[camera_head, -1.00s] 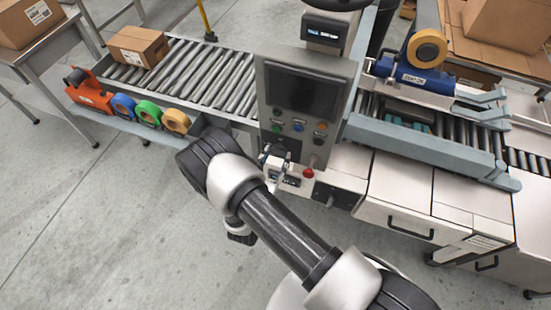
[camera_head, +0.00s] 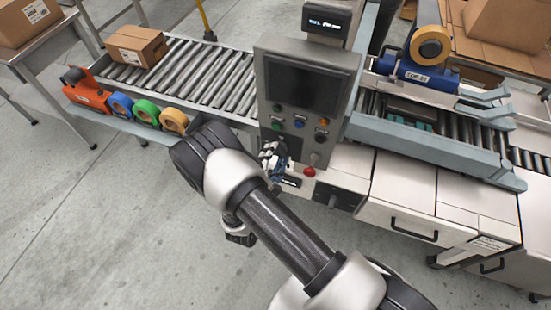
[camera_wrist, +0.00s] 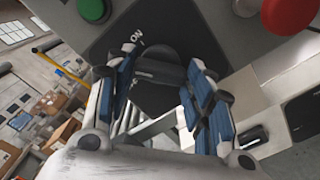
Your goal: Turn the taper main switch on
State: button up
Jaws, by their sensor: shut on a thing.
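The taper main switch is a black rotary knob (camera_wrist: 158,72) on a dark plate marked "ON" (camera_wrist: 136,38) in the wrist view. Its grip bar lies nearly level across that picture, with the ON mark above its left end. My gripper (camera_wrist: 160,88) has its blue-padded fingers on either side of the knob, shut on it. In the head view my gripper (camera_head: 274,158) is at the lower front of the grey control console (camera_head: 340,75) and hides most of the switch.
A green button (camera_wrist: 92,8) and a red button (camera_wrist: 287,12) flank the switch plate. The red button also shows in the head view (camera_head: 309,171), close right of my gripper. Tape rolls (camera_head: 146,112) stand left of the console. The floor at left is clear.

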jog(key=m+b, duration=0.1)
jog(key=m, duration=0.2)
jog(key=shift+f+m, duration=0.1)
jog(key=shift+m, duration=0.2)
jog(key=shift+m+b, duration=1)
jog(key=shift+m, duration=0.9)
jog(key=o, duration=1.1)
jog(key=shift+c, duration=0.2)
jog(key=shift+s, duration=0.1)
jog(key=v, duration=1.1)
jog(key=shift+s+a, duration=0.15)
jog(key=shift+s, duration=0.25)
